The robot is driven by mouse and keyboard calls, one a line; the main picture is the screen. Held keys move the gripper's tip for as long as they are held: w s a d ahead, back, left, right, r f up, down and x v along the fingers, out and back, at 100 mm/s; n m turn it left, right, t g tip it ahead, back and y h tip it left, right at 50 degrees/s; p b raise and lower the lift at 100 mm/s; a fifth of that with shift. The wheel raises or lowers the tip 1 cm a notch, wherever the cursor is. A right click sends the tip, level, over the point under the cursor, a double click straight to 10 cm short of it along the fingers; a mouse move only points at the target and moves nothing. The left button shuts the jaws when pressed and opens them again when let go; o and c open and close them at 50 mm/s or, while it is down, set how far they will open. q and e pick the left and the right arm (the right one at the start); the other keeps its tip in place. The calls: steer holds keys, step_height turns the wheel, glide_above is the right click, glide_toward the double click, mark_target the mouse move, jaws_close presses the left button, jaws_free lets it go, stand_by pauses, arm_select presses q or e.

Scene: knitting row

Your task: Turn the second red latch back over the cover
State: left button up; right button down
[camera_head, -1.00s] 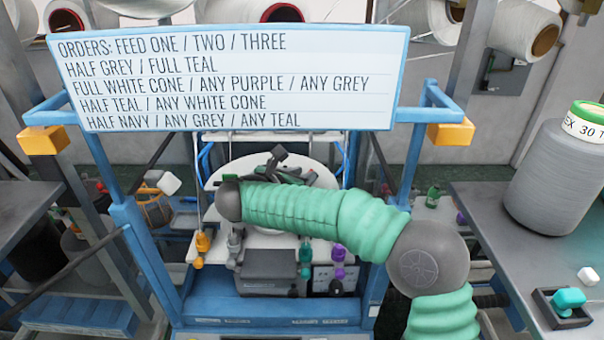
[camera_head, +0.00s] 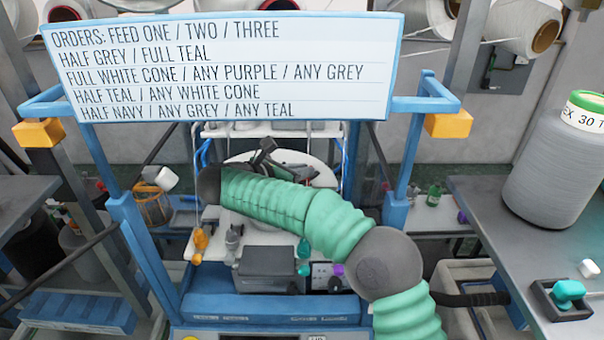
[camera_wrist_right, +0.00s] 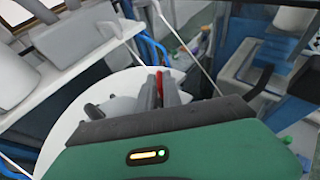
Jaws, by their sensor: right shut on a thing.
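A thin red latch (camera_wrist_right: 159,82) shows in the right wrist view, upright at the fingers of my right gripper (camera_wrist_right: 166,88). The gripper is shut on it, and the fingers hide most of it. In the head view my right gripper (camera_head: 264,150) is over a white round plate (camera_head: 318,178) inside the blue frame, and my arm hides part of that plate. The plate also shows in the wrist view (camera_wrist_right: 62,128). I cannot tell whether the plate is the cover. My left gripper is not in view.
A blue frame (camera_head: 123,225) with an orders sign (camera_head: 220,70) surrounds the work area. A dark grey box (camera_head: 266,268) sits below my forearm. An orange bottle-like thing (camera_head: 199,243) stands left. A bench with a large grey cone (camera_head: 558,175) is at right.

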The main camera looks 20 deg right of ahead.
steer(key=shift+w+a+r+m+g+h+p, duration=0.15)
steer(key=shift+m+g+h+p, duration=0.25)
steer(key=shift+m+g+p, duration=0.3)
steer(key=shift+w+m+g+h+p, duration=0.1)
steer(key=shift+m+g+h+p, duration=0.2)
steer(key=shift+m+g+p, duration=0.9)
steer(key=shift+g+p, duration=0.2)
steer(key=shift+p, duration=0.6)
steer(key=c, duration=1.6)
jaws_free()
steer(key=shift+w+f, duration=0.1)
steer(key=shift+f, duration=0.1)
steer(key=shift+o, duration=0.5)
steer(key=shift+w+d+f, duration=0.1)
steer(key=shift+w+d, duration=0.1)
steer(key=shift+d, duration=0.05)
